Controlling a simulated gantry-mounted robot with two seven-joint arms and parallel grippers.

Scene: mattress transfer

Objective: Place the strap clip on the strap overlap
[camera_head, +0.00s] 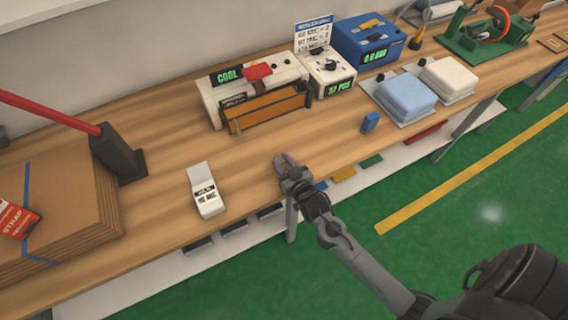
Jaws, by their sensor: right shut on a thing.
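My right gripper (286,163) is over the front part of the wooden bench, shut on a small greyish-purple piece. The piece is mostly hidden by the fingers, and I cannot tell for sure that it is the strap clip. A blue strap (24,190) runs over the stack of brown cardboard (75,190) at the far left, well away from the gripper. A red label reading "STRAP" (16,219) is on the stack's left part, cut by the picture edge. I cannot make out the strap overlap. My left gripper is not in view.
A white handheld device (205,192) lies between the stack and my right gripper. A dark post with a red bar (115,150) stands behind the stack. A sealer-like machine (255,90), a blue block (370,122) and folded cloths (405,95) are farther right.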

